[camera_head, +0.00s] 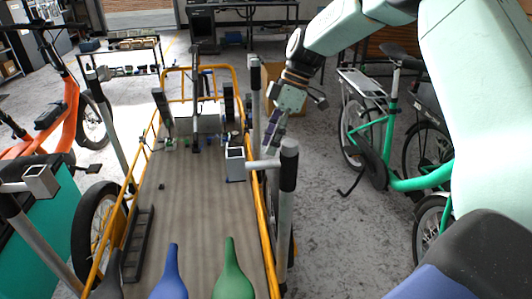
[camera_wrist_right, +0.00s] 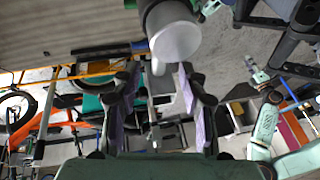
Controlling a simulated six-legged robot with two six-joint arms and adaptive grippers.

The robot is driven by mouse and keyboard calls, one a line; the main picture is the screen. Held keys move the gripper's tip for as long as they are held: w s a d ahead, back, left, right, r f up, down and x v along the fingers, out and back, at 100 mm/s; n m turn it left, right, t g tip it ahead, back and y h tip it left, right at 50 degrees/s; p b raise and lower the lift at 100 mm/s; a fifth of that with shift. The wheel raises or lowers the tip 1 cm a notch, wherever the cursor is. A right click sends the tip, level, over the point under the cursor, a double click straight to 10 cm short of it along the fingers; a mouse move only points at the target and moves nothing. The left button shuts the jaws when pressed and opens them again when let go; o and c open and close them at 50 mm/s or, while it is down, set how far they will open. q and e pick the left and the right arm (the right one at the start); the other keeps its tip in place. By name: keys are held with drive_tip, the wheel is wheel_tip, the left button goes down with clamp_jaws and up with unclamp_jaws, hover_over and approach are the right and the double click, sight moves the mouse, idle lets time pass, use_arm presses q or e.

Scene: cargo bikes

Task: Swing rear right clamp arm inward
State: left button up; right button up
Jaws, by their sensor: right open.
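A grey clamp post with a black sleeve (camera_head: 287,175) stands upright at the right side of the cargo bed, nearest me. A short grey horizontal clamp arm (camera_head: 262,164) sticks out from its top to the left, over the yellow rail. My right gripper (camera_head: 272,135) points down just behind the post top. In the wrist view the open jaws (camera_wrist_right: 160,68) have purple pads, with nothing held between them. The round grey post end (camera_wrist_right: 176,42) lies just beyond the fingertips; I cannot tell whether they touch. My left gripper is not identifiable in either view.
Another clamp post (camera_head: 255,90) stands farther along the right rail. Blue and green pointed objects (camera_head: 230,275) lie at the bed's near end. A green bike (camera_head: 400,182) stands to the right, an orange bike (camera_head: 66,120) to the left.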

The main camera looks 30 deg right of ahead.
drive_tip(key=v, duration=0.7)
drive_tip(key=shift+r, duration=0.2)
